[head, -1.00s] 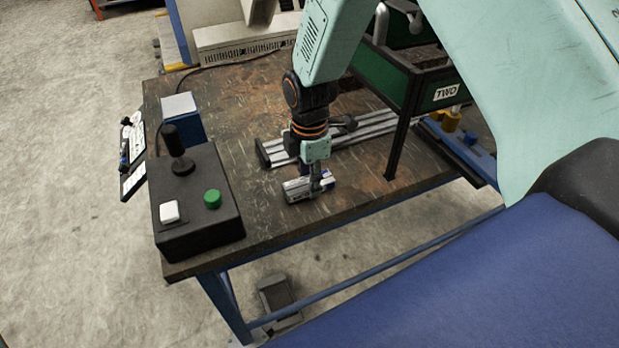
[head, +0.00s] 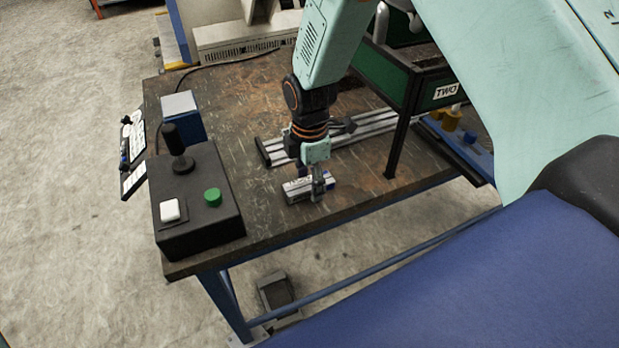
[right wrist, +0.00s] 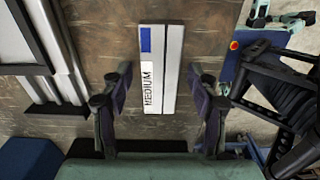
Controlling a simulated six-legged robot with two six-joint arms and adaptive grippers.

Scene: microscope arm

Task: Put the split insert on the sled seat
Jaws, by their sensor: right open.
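The split insert (head: 298,190) is a pale grey block with a lengthwise gap. It lies on the workbench near the front edge. In the right wrist view the insert (right wrist: 158,68) shows a blue patch and a "MEDIUM" label. My right gripper (head: 318,187) is just above it, pointing down. In the right wrist view my right gripper (right wrist: 160,100) is open, one finger on each side of the insert, with gaps visible. A silver rail (head: 372,127) lies behind, with a dark knob on it; the sled seat cannot be made out, partly behind my arm. My left gripper is not in view.
A black control box (head: 198,205) with a green button and joystick stands on the left of the workbench (head: 235,110). A blue box (head: 182,115) is behind it. A green frame marked "TWO" (head: 446,91) stands at the right.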

